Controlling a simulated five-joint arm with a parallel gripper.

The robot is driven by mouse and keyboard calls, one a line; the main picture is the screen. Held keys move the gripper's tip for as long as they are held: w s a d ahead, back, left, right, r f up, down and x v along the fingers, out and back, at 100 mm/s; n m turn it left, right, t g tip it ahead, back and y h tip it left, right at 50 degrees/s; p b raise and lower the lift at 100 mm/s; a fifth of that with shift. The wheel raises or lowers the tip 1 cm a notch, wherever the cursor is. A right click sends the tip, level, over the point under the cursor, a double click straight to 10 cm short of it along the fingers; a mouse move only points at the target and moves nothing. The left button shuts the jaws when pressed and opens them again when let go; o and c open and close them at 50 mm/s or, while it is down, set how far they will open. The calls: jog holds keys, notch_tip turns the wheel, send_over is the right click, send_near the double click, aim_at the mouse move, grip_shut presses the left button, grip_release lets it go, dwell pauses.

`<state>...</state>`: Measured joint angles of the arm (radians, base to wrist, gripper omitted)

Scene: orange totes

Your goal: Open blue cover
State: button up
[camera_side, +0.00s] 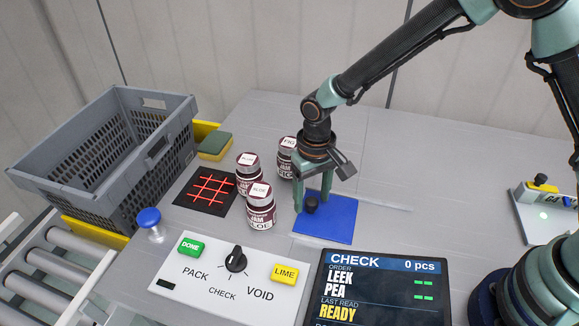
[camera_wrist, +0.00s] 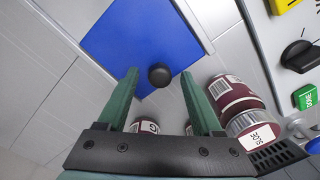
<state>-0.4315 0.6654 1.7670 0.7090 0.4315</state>
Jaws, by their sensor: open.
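The blue cover (camera_side: 335,219) is a flat square panel lying on the table, with a black round knob (camera_side: 312,204) near its left edge. In the wrist view the blue cover (camera_wrist: 135,40) fills the upper middle, and its knob (camera_wrist: 160,75) sits between and just beyond the fingertips. My gripper (camera_side: 311,203) has green fingers pointing down over the knob, one on each side. In the wrist view my gripper (camera_wrist: 160,85) is open, with visible gaps between each finger and the knob. The cover lies flat; nothing beneath it shows.
Several jam jars (camera_side: 261,207) stand close left of the cover. A control panel (camera_side: 232,275) with a dial and buttons and a CHECK screen (camera_side: 385,290) lie in front. A grey crate (camera_side: 110,150) is at the left. The table right of the cover is mostly clear.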

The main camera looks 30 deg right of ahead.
grip_shut()
dwell(1.3)
